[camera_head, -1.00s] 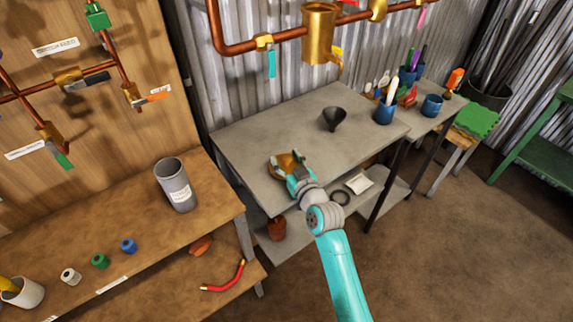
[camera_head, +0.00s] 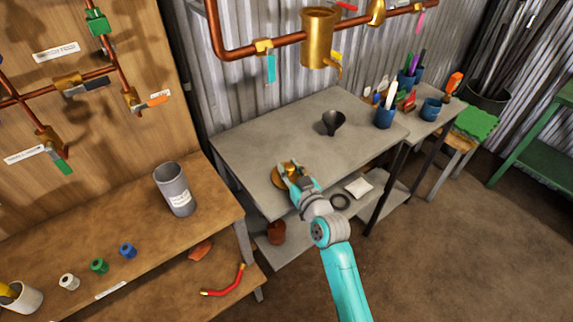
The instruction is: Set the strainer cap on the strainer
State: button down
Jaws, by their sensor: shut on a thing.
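The strainer (camera_head: 319,38) is a brass cylinder with a spout, mounted on the copper pipe against the corrugated wall. Its top rim shows no cap on it. The strainer cap (camera_head: 279,182) is a round brass piece with a raised middle, at the front left part of the grey table. My gripper (camera_head: 289,171) is shut on the cap and partly hides it. I cannot tell whether the cap touches the tabletop. The cap is below the strainer and well apart from it.
A dark funnel (camera_head: 333,122) stands on the grey table (camera_head: 260,138). Blue cups (camera_head: 385,117) with tools are at its right. A grey canister (camera_head: 175,188) stands on the wooden bench (camera_head: 140,225) at left. The middle of the grey table is clear.

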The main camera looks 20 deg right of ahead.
jog(key=s+d, duration=0.1)
jog(key=s, duration=1.4)
jog(key=shift+s+d, duration=0.3)
jog(key=shift+d, duration=0.1)
